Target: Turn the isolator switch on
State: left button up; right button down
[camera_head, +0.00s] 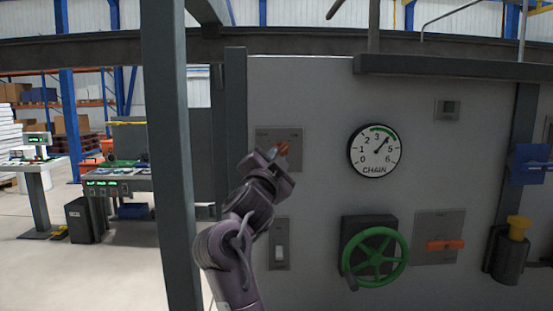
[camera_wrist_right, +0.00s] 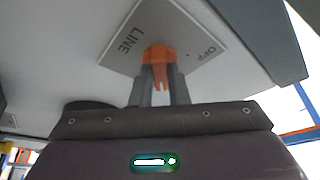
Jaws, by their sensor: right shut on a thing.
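A grey switch plate (camera_head: 266,138) is on the upper left of the grey panel. Its orange handle (camera_head: 282,148) is mostly hidden behind my right gripper (camera_head: 277,157). In the right wrist view the plate (camera_wrist_right: 196,32) reads LINE and OFF, and the orange handle (camera_wrist_right: 158,54) sits between the two grey fingers (camera_wrist_right: 159,88). My right gripper is shut on this handle. I cannot tell the handle's exact angle. A second orange handle (camera_head: 445,245) lies level on another plate (camera_head: 437,222) at the lower right. My left gripper is not in view.
Beside the arm are a rocker switch (camera_head: 279,253), a CHAIN gauge (camera_head: 375,150) and a green handwheel (camera_head: 375,257) that sticks out. A yellow-topped device (camera_head: 518,228) is at the right. A grey post (camera_head: 170,150) stands left of the arm.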

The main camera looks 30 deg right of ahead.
jog(key=c, duration=1.4)
grip_release()
jog(key=b+v, duration=0.3)
jog(key=v, duration=0.4)
jog(key=shift+s+a+f, duration=0.15)
jog(key=shift+s+a, duration=0.1)
